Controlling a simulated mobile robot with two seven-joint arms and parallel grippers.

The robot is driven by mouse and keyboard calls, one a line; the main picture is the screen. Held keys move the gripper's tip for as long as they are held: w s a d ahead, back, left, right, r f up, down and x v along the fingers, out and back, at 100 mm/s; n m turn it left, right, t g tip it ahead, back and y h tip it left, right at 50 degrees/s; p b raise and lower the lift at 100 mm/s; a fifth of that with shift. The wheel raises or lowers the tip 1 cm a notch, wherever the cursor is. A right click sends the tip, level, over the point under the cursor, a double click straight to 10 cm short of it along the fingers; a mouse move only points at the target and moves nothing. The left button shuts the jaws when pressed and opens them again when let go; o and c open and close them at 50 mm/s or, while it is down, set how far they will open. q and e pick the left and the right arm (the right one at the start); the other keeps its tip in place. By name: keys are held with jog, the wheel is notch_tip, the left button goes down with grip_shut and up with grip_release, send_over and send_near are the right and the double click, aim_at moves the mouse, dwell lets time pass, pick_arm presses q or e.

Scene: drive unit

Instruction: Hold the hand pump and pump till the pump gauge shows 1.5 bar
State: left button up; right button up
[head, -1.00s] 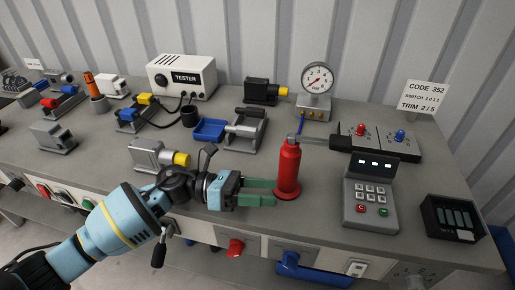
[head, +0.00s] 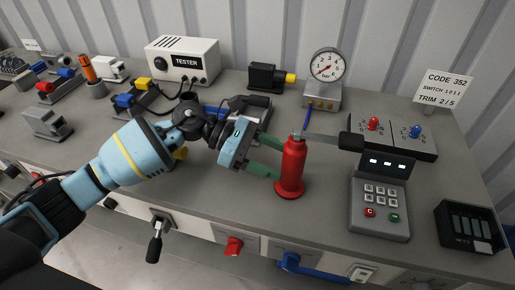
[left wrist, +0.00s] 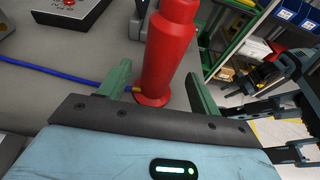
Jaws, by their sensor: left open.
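The red hand pump (head: 291,168) stands upright on the bench, with a grey lever and black grip (head: 352,142) reaching right from its top. The pump gauge (head: 327,66) is a round white dial on a grey block behind it. Its needle points to the lower left, near the low end, too small to read exactly. My left gripper (head: 264,157) is open at the pump's left side. In the left wrist view the green fingers stand either side of the red body (left wrist: 169,55), with gaps visible.
A keypad box (head: 380,202) stands right of the pump, with a red and blue switch panel (head: 415,140) behind it. A black tray (head: 470,228) is at far right. The TESTER box (head: 182,60) stands at the back left. A blue hose (left wrist: 85,85) runs to the pump's base.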

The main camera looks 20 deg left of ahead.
aim_at(293, 167)
pick_arm(q)
jog(key=x, duration=0.4)
jog(key=shift+f+b, duration=0.1)
jog(key=shift+b, duration=0.2)
jog(key=shift+d+f, duration=0.1)
jog(key=shift+d, duration=0.35)
pick_arm(e)
jog(key=shift+w+f, duration=0.25)
jog(key=shift+w, duration=0.1)
pick_arm(q)
jog(key=c, duration=1)
pick_arm(e)
jog(key=shift+s, duration=0.25)
jog(key=shift+s, duration=0.15)
